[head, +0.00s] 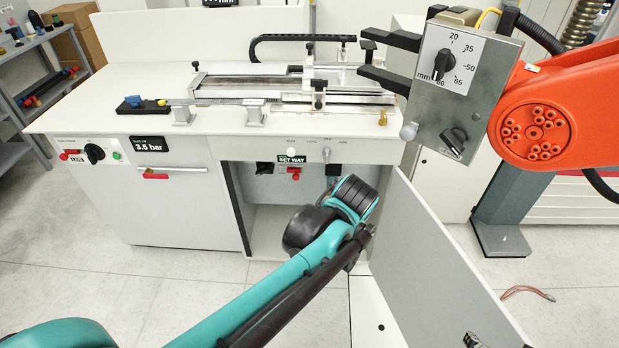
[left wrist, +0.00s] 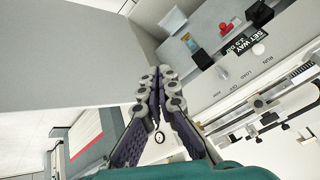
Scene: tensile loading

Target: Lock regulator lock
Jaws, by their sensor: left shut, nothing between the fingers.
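My left gripper (left wrist: 159,80) is shut and empty in the left wrist view, its two fingers pressed together. In the head view my teal left arm reaches toward the open cabinet; its wrist hides the fingers. No part is clearly marked as the regulator lock. A small red fitting (head: 294,173) sits under the SET WAY label (head: 292,158); a red part (left wrist: 223,28) also shows beside that label in the left wrist view, apart from the fingertips. On the left front panel, a black knob (head: 94,153) stands beside a 3.5 bar display (head: 151,145). My right gripper is not in view.
The cabinet door (head: 440,250) stands open to the right. The bench top (head: 90,110) carries a rail fixture (head: 290,88). An orange arm (head: 545,115) and a grey control box (head: 465,85) with a dial occupy the upper right. The floor at lower left is clear.

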